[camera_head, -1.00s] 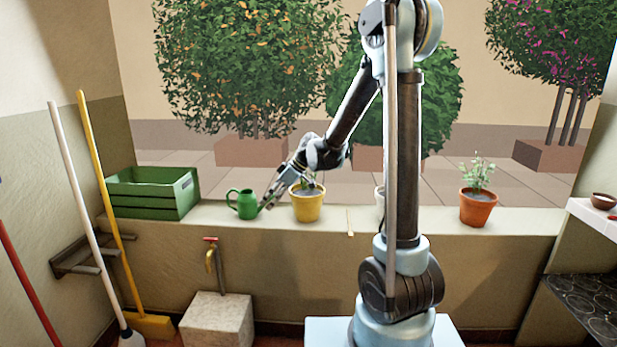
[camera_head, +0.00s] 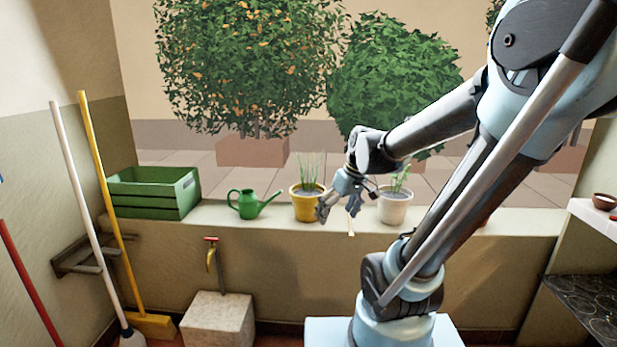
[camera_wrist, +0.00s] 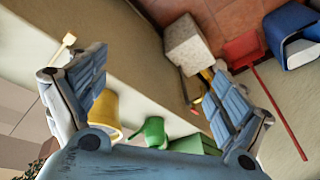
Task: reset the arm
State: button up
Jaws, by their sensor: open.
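My gripper (camera_head: 338,208) hangs in front of the ledge, between the yellow pot (camera_head: 303,206) and the white pot (camera_head: 394,209). It points downward with its fingers spread and nothing between them. In the wrist view the two blue-grey fingers (camera_wrist: 160,65) stand wide apart with empty space between. The arm leans in from the right and is bent. The green watering can (camera_head: 245,205) stands on the ledge left of the yellow pot, apart from my gripper. In the wrist view the yellow pot (camera_wrist: 105,108) is partly hidden behind the left finger.
A green crate (camera_head: 150,206) stands at the ledge's left end. A small pale stick (camera_head: 350,225) is at the ledge's front edge, just below my gripper. Brooms lean at left. My arm mostly hides the terracotta pot.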

jog(key=s+d+f+m+h, duration=0.1)
jog(key=s+d+f+m, duration=0.1)
jog(key=s+d, duration=0.3)
jog(key=s+d+f+m+h, duration=0.2)
jog(key=s+d+f+m, duration=0.1)
jog(key=s, duration=0.4)
jog(key=shift+s+d+f+m, duration=0.25)
jog(key=shift+d+m, duration=0.45)
jog(key=shift+d, duration=0.55)
